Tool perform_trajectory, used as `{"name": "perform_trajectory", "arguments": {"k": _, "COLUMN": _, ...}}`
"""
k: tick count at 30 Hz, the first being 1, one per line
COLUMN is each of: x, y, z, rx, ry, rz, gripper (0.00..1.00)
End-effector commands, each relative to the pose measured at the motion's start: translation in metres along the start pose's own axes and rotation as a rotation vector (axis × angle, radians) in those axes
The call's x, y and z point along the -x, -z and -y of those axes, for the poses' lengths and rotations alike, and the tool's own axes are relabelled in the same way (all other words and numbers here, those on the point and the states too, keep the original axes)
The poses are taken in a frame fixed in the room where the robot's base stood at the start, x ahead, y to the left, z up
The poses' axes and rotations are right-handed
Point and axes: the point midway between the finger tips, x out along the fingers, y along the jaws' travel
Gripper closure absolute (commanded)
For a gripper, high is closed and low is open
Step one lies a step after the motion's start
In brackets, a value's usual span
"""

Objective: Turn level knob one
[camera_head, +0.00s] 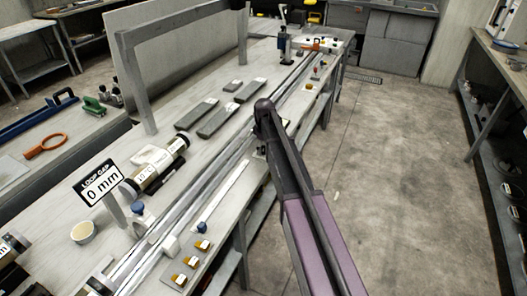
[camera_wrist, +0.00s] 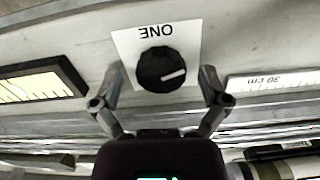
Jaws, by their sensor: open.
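The level knob one (camera_wrist: 162,68) is a round black knob with a white pointer line, on a white plate marked "ONE" (camera_wrist: 156,34) that reads upside down in the wrist view. The pointer line points right and slightly up. My gripper (camera_wrist: 160,78) is open, with one finger on the left of the knob and one on the right. Gaps show between the fingers and the knob; I cannot tell how far in depth the fingertips are from it. In the head view my arm hides the knob and most of the gripper.
A yellow-green lined strip in a black frame (camera_wrist: 42,82) lies left of the knob. In the head view, the long bench (camera_head: 190,145) carries rails, grey blocks and a "LOOP GAP 0 mm" sign (camera_head: 101,185). Floor right of it is clear.

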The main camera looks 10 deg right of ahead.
Motion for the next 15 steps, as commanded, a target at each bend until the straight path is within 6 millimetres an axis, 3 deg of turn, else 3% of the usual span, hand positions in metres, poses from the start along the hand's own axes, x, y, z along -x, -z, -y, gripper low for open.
{"name": "perform_trajectory", "arguments": {"k": 11, "x": -0.0011, "y": 0.0, "z": 0.0, "rx": 0.0, "ry": 0.0, "rz": 0.0, "gripper": 0.05}}
{"name": "perform_trajectory", "arguments": {"k": 15, "x": -0.0011, "y": 0.0, "z": 0.0, "rx": 0.0, "ry": 0.0, "rz": 0.0, "gripper": 0.47}}
